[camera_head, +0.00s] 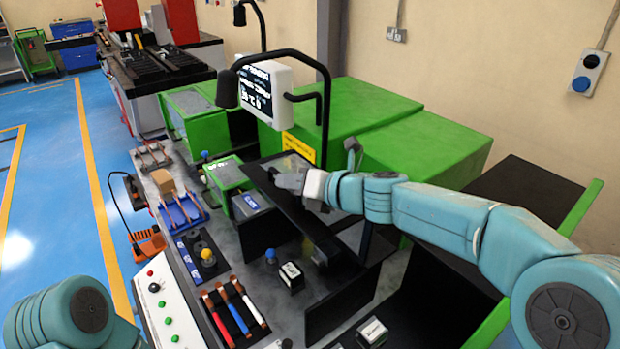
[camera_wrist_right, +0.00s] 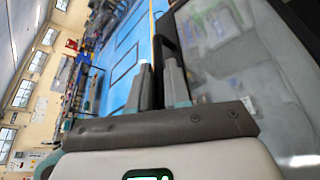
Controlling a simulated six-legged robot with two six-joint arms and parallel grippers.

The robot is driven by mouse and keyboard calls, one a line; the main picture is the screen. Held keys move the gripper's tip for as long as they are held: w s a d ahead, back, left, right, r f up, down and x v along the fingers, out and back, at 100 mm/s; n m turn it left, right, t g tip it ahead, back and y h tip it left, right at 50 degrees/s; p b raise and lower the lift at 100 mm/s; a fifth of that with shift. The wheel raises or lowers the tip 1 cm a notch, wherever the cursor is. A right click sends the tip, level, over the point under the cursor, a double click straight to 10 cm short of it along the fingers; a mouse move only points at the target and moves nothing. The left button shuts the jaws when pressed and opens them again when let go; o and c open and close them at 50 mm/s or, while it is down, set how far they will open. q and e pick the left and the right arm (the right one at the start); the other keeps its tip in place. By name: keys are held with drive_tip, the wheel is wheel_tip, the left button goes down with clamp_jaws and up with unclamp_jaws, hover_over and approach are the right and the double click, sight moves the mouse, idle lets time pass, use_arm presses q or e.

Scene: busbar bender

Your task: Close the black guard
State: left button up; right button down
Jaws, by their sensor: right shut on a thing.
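The black guard (camera_head: 292,212) is a dark frame with a clear panel, tilted over the bending machine in the head view. In the right wrist view its clear panel (camera_wrist_right: 235,70) fills the right side. My right gripper (camera_head: 277,181) is at the guard's upper left part. In the right wrist view the fingers (camera_wrist_right: 158,75) are shut on a black bar of the guard. The fingers cover part of this bar. My left arm shows at the bottom left, but its gripper is out of view.
Green machine housings (camera_head: 425,145) stand behind the guard. A screen (camera_head: 268,92) and black bent lamp poles rise nearby. A control panel (camera_head: 165,310), a tool tray (camera_head: 235,312) and a blue rack (camera_head: 184,212) lie to the left. The blue floor (camera_head: 50,200) at the left is mostly open.

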drive_tip(key=s+a+f+n+h+b, duration=0.1)
drive_tip(key=s+a+f+b, duration=0.2)
drive_tip(key=a+f+b, duration=0.1)
drive_tip(key=shift+a, duration=0.4)
drive_tip(key=shift+s, duration=0.1)
drive_tip(key=c, duration=1.2)
unclamp_jaws()
drive_tip(key=shift+o, duration=0.2)
drive_tip(key=p+v, duration=0.2)
drive_tip(key=v, duration=1.4)
drive_tip(key=shift+s+f, duration=0.15)
drive_tip(key=shift+s, duration=0.1)
